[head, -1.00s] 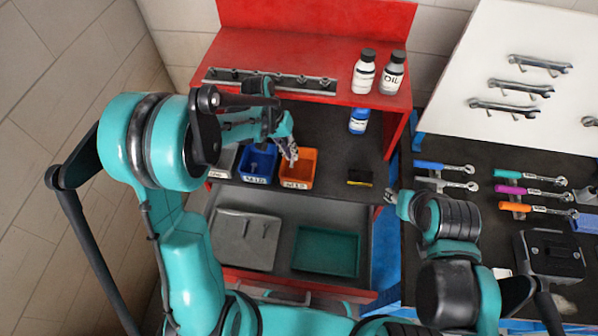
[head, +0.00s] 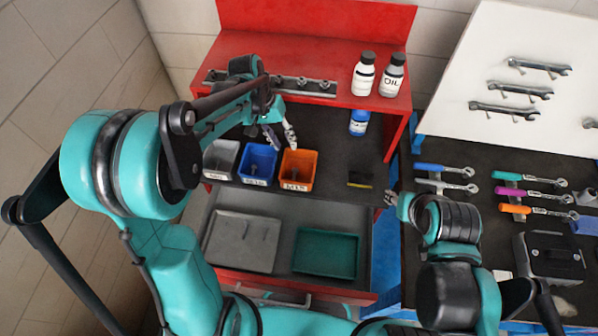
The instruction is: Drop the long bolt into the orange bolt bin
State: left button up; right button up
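The orange bolt bin (head: 299,185) stands at the right end of a row of bins on the dark shelf of the red workbench. A small dim shape shows inside it, but I cannot tell whether it is the long bolt. My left gripper (head: 280,137) is just behind and above the blue and orange bins. Its two fingers are spread apart, with nothing visible between them. My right gripper (head: 391,199) is at the right edge of the bench, away from the bins, and too small to read clearly. I cannot make out the long bolt for certain anywhere.
A blue bin (head: 257,180) and a grey bin (head: 220,173) stand left of the orange one. A black-and-yellow box (head: 360,180) and a blue bottle (head: 359,122) are to the right. White bottles (head: 364,76) stand on the red top shelf. A green tray (head: 326,272) lies below.

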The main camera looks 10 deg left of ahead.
pick_arm(q)
jog(key=v, duration=0.5)
jog(key=shift+r, duration=0.3)
jog(key=shift+f, duration=0.1)
jog(key=s+a+f+t+y+b, duration=0.3)
jog(key=s+f+t+b, duration=0.4)
jog(key=s+f+b, duration=0.9)
jog(key=shift+s+f+b, duration=0.2)
jog(key=shift+s+b, duration=0.15)
jog(key=shift+b, duration=0.6)
